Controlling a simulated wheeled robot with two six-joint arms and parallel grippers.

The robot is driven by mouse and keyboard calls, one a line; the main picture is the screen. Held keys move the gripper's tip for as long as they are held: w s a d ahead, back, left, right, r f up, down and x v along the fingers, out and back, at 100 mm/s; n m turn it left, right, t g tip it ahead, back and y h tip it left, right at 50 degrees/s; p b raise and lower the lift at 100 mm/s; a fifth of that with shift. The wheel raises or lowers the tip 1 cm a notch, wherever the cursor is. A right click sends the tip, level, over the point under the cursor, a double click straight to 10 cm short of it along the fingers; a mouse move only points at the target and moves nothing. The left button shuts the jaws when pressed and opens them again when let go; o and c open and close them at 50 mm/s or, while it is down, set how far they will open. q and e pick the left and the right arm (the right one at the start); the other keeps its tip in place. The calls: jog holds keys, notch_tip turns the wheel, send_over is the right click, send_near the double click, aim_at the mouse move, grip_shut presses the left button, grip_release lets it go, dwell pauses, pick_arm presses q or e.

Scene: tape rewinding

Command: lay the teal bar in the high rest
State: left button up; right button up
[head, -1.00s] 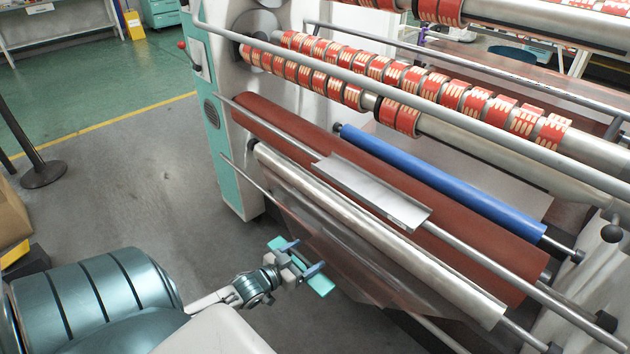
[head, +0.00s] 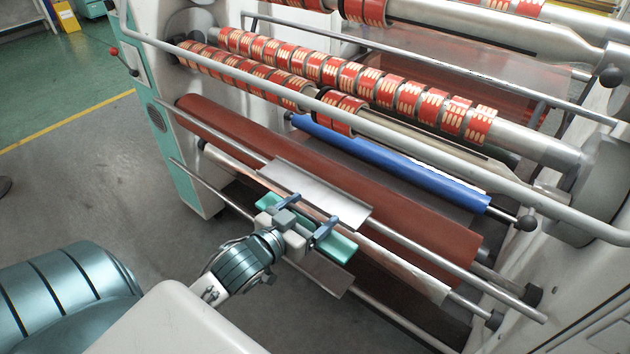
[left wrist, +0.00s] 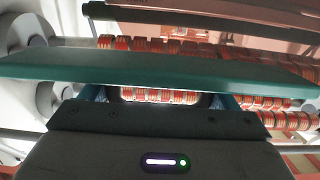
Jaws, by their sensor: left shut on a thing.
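My left gripper (head: 307,218) is shut on the teal bar (head: 342,248), with its blue fingers across it. The bar sticks out on both sides of the gripper and slants down to the right. In the left wrist view the bar (left wrist: 160,70) spans the whole width just ahead of the gripper. The high rest, a grey metal trough (head: 312,188), sits on the upper rod just beyond the bar. The bar appears beside its near edge; I cannot tell whether they touch. My right gripper is not in view.
A lower grey plate (head: 327,277) lies below the gripper, partly hidden by it. A brown roller (head: 420,215) and a blue roller (head: 400,168) run behind the rest. A long grey rail (head: 400,132) crosses above, with red-labelled rolls (head: 380,90) beyond. Floor is clear at left.

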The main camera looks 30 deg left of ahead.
pick_arm(q)
jog(key=p, duration=0.3)
send_over(316, 186)
jog(key=shift+f, duration=0.6)
notch_tip(316, 186, down, 3)
jog(key=shift+r+p, duration=0.1)
jog(key=shift+p, duration=0.25)
jog(key=shift+f, duration=0.4)
